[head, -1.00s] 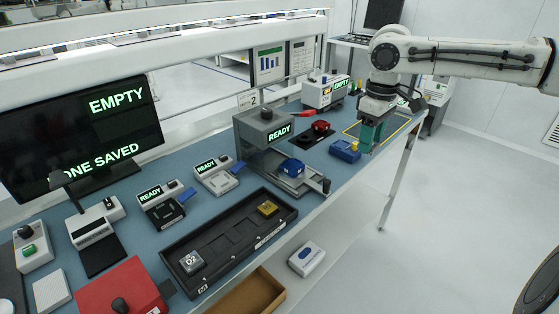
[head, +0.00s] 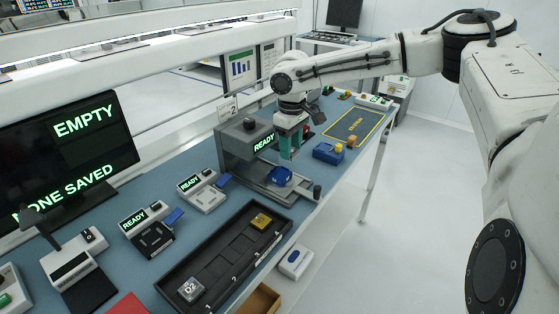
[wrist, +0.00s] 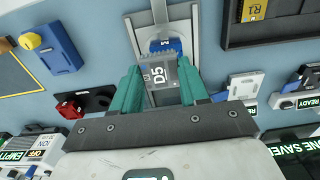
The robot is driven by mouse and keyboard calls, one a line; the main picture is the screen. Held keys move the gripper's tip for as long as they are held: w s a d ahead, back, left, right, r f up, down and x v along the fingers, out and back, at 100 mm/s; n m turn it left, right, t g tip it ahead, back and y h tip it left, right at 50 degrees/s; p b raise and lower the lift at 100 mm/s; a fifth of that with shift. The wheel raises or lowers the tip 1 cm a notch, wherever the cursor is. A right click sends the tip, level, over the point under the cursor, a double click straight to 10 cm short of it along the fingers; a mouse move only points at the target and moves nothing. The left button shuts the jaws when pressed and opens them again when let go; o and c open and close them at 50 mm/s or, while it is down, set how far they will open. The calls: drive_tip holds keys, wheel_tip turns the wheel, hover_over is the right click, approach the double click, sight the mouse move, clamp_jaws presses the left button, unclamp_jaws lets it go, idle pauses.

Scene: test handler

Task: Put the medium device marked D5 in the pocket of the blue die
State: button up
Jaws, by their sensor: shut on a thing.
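In the wrist view, my gripper (wrist: 158,84) has its two green fingers shut on a grey square device marked D5 (wrist: 160,72). The blue die (wrist: 166,46) sits on a metal slide just beyond the device, partly covered by it. In the head view, my gripper (head: 288,145) points down above the tester's slide, a little behind and above the blue die (head: 279,176). The held device is hard to make out there. The die's pocket cannot be made out clearly in either view.
The grey tester (head: 240,143) with a READY display stands close left of my gripper. A blue block with a yellow knob (head: 328,153) is to the right. A black tray (head: 232,246) in front holds a D2 device (head: 190,290) and a gold piece (head: 261,221). A yellow-edged mat (head: 357,127) lies bare behind.

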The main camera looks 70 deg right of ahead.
sight(280, 173)
drive_tip(key=w+f, duration=0.3)
drive_tip(key=shift+f, duration=0.35)
drive_tip(key=shift+w+f+p, duration=0.1)
drive_tip(key=shift+f+p, duration=0.2)
drive_tip(key=shift+f, duration=1.25)
drive_tip(key=o, duration=1)
wheel_tip(280, 173, up, 12)
drive_tip(key=shift+b, duration=0.5)
